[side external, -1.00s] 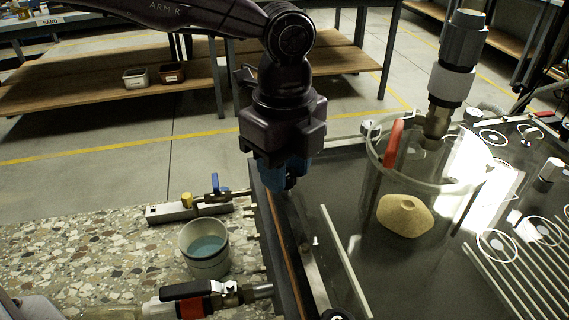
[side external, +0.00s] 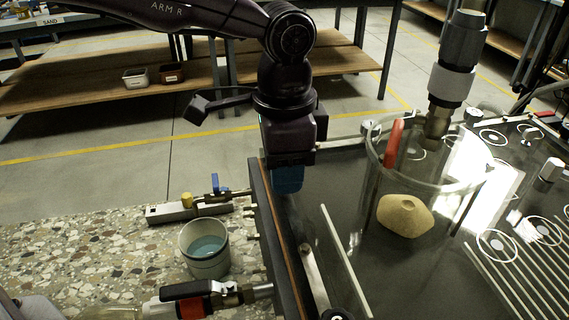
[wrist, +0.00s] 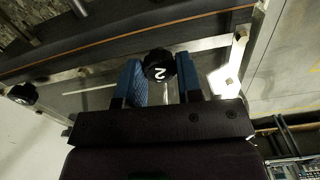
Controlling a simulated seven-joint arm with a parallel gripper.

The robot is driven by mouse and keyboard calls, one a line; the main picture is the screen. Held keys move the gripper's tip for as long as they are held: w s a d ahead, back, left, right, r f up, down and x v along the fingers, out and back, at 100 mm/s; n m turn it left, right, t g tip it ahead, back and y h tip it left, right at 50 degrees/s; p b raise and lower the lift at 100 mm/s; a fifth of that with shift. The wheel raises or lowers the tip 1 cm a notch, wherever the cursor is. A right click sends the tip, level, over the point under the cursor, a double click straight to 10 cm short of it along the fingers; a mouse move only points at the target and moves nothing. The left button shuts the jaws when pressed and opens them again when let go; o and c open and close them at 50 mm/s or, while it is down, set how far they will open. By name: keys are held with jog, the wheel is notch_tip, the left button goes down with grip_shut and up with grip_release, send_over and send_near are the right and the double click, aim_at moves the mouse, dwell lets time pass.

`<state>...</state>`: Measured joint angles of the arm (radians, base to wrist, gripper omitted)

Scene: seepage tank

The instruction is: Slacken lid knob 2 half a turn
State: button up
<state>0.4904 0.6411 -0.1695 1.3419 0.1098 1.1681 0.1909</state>
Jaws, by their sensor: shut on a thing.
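Lid knob 2 (wrist: 159,66) is a round black knob with a white "2" on top, tilted in the wrist view. My gripper (wrist: 158,72) has its blue fingers on either side of the knob and is shut on it. The knob sits on a metal bar along the lid's edge.
Another black knob (wrist: 22,94) stands further along the bar. A bucket (side external: 205,262) and valves (side external: 205,290) lie left of the tank. Open floor lies behind.

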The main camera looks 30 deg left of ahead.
jog(key=n, duration=0.5)
jog(key=shift+r, duration=0.1)
jog(key=shift+n, duration=2.3)
jog(key=o, duration=0.9)
jog(key=shift+o, duration=0.2)
notch_tip(320, 180, up, 13)
